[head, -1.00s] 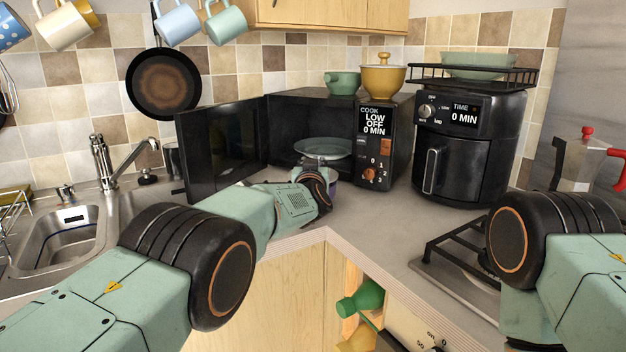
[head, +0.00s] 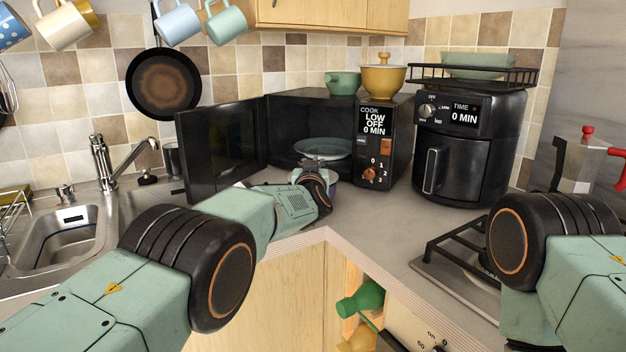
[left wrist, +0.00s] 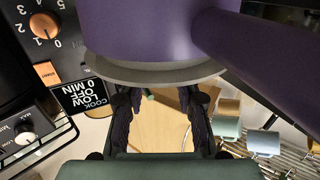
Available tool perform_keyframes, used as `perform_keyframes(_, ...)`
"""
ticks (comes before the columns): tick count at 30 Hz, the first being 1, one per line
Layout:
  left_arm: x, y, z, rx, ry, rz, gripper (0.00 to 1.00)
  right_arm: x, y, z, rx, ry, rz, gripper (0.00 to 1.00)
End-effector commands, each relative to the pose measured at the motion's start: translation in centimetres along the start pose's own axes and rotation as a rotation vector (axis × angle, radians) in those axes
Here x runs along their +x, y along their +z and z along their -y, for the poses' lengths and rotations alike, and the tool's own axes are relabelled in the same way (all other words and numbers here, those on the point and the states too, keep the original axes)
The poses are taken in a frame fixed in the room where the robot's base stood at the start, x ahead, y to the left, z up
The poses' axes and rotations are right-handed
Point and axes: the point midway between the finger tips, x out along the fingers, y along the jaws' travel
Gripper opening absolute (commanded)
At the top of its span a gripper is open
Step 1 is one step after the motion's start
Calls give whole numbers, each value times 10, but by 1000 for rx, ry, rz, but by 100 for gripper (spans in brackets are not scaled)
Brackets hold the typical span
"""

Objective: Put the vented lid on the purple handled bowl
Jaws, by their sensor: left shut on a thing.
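The purple handled bowl (left wrist: 150,28) fills the top of the left wrist view, its thick handle (left wrist: 255,50) running off to the right. A grey disc, which I take for the vented lid (left wrist: 150,74), lies along the bowl's edge; whether it is fully seated cannot be told. That view is upside down, so the disc is on top of the bowl. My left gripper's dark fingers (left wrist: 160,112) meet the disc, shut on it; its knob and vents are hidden. In the head view only a sliver of the purple bowl (head: 333,190) shows behind my left wrist.
The open microwave (head: 384,140), with a plate (head: 322,148) inside, stands just behind; its door (head: 222,150) swings out left. An air fryer (head: 468,150) stands right, the sink (head: 65,235) left, a stove grate (head: 450,245) front right. The counter (head: 400,215) between is clear.

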Motion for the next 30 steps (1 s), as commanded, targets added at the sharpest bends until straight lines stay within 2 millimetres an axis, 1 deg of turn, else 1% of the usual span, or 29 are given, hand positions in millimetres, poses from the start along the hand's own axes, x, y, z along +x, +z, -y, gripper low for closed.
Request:
perform_keyframes(23,0,10,0,0,0,-1,1,9,0,0,0,0,0,40)
perform_keyframes(24,0,10,0,0,0,-1,33,9,0,0,0,0,0,40)
perform_keyframes(30,0,10,0,0,0,0,50,8,0,0,0,0,0,40)
